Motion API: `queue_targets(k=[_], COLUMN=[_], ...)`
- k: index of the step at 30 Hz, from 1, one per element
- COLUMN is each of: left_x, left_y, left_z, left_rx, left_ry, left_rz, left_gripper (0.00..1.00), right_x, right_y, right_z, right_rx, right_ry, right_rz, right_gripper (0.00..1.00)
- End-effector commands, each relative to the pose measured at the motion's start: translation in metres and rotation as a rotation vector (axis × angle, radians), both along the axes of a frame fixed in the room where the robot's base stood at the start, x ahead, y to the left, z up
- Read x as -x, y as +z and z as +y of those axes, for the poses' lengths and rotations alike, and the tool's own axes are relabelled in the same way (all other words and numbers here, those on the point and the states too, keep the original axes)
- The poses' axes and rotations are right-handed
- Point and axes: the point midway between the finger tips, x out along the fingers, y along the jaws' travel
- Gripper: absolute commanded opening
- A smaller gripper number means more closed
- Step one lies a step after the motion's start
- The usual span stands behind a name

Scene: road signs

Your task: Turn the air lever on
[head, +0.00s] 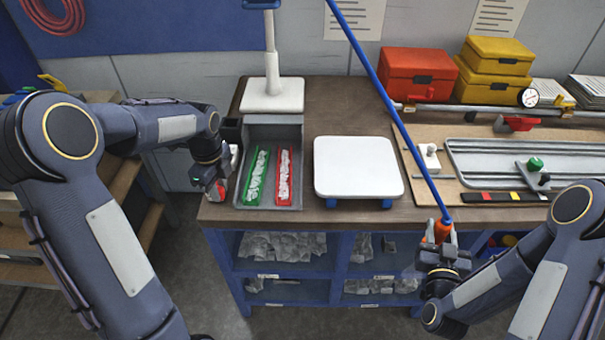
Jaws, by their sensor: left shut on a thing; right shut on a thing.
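A red lever (517,123) sits on a grey air pipe (465,108) along the back right of the bench, left of a round gauge (530,97). My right gripper (438,245) is shut on an orange tool (440,231) at the bench's front edge. A taut blue hose (385,95) runs from this tool to the top of the view. My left gripper (222,180) is at the bench's left edge, beside the grey tray, shut on a small red and white thing (221,190) that its fingers partly hide. Both grippers are well away from the lever.
A grey tray (273,122) holds a green strip (257,177) and a red strip (285,177). A white plate (357,167) stands mid-bench. A board with a grey frame (470,150) and green knob (535,164) lies before the pipe. Red (418,75) and yellow boxes (497,55) stand behind.

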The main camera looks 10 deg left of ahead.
Motion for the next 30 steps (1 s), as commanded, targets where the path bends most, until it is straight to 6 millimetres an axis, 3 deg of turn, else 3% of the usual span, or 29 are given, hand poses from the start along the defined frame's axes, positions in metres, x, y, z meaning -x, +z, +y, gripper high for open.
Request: queue_targets(k=[12,30], left_x=[0.009,0.010], left_y=[0.001,0.001], left_z=[0.015,0.019], left_rx=[-0.002,-0.003], left_ry=[-0.248,-0.312], left_rz=[-0.003,-0.003], left_gripper=[0.00,0.00], right_x=[0.000,0.000], right_y=[0.007,0.008], right_z=[-0.001,-0.001], right_rx=[0.001,0.001], right_ry=[-0.003,-0.003], right_rz=[0.003,0.003], right_gripper=[0.06,0.06])
